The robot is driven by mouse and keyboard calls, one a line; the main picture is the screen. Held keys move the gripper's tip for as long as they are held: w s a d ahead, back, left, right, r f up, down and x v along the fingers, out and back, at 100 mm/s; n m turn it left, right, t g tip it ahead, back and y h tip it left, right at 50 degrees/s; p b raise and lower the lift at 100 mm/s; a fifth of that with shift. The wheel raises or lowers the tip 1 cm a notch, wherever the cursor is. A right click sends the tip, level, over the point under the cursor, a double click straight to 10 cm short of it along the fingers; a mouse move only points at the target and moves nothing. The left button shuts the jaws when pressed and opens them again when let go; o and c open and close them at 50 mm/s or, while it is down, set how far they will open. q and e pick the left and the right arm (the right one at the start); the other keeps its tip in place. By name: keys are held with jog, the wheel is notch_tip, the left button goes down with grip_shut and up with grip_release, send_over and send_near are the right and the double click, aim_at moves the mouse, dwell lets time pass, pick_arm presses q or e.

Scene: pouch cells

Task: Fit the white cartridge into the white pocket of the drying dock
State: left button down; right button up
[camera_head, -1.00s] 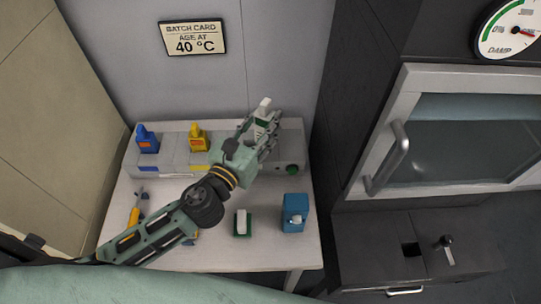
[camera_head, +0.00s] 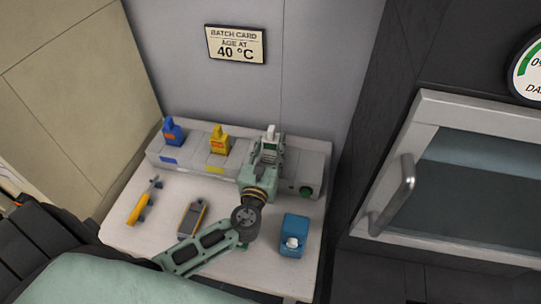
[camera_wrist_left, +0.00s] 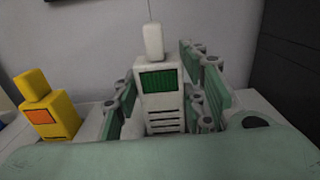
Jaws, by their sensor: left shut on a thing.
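The white cartridge (camera_head: 271,133), with a green label and a narrow white top, stands upright in my left gripper (camera_head: 268,152) at the right part of the drying dock (camera_head: 240,165). In the left wrist view the white cartridge (camera_wrist_left: 161,100) is between the fingers of the left gripper (camera_wrist_left: 158,95), which is shut on it. The gripper and arm hide the white pocket, so I cannot tell how deep the cartridge sits. The blue cartridge (camera_head: 172,132) and the yellow cartridge (camera_head: 219,142) stand in the dock to its left. My right gripper is out of view.
A green button (camera_head: 305,191) is at the dock's right end. A yellow-handled tool (camera_head: 138,207), a grey and yellow item (camera_head: 192,218) and a blue container (camera_head: 294,234) are on the white table (camera_head: 165,225). A cabinet with a metal handle (camera_head: 393,207) stands at right.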

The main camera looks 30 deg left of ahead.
pick_arm(q)
notch_tip(320, 180, down, 2)
jog(key=shift+f, duration=0.35)
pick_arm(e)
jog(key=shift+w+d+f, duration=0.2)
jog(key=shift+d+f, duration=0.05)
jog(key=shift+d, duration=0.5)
pick_arm(q)
jog(key=shift+f, duration=0.1)
